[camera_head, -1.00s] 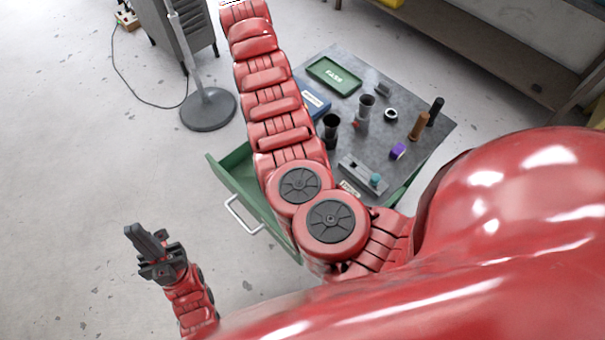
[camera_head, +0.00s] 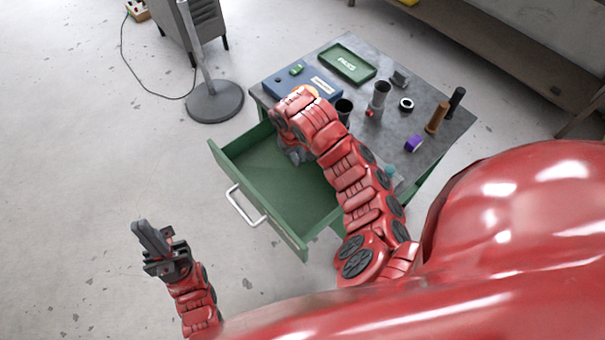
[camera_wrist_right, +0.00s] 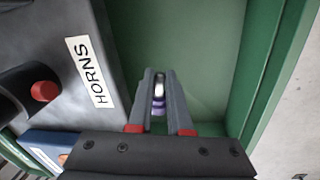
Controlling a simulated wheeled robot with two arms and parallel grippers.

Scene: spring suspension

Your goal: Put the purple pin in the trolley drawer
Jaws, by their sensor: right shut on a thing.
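The purple pin (camera_wrist_right: 158,92), with a shiny metal part, is between the fingers of my right gripper (camera_wrist_right: 159,80) in the right wrist view. That gripper is shut on it. In the head view my right gripper (camera_head: 294,155) is over the open green trolley drawer (camera_head: 262,185), and my wrist hides the pin. The drawer floor (camera_wrist_right: 185,40) shows beneath the fingers in the wrist view. Whether the pin touches the floor cannot be told. My left gripper (camera_head: 150,238) is empty, its fingers together, out over the floor left of the drawer.
The trolley top (camera_head: 335,85) holds a green tray (camera_head: 348,65), a blue box (camera_head: 300,80), dark cups, a purple block (camera_head: 414,143), and brown (camera_head: 437,117) and black (camera_head: 456,102) cylinders. A HORNS label (camera_wrist_right: 90,72) is beside the drawer. A grey stand (camera_head: 214,100) is at upper left.

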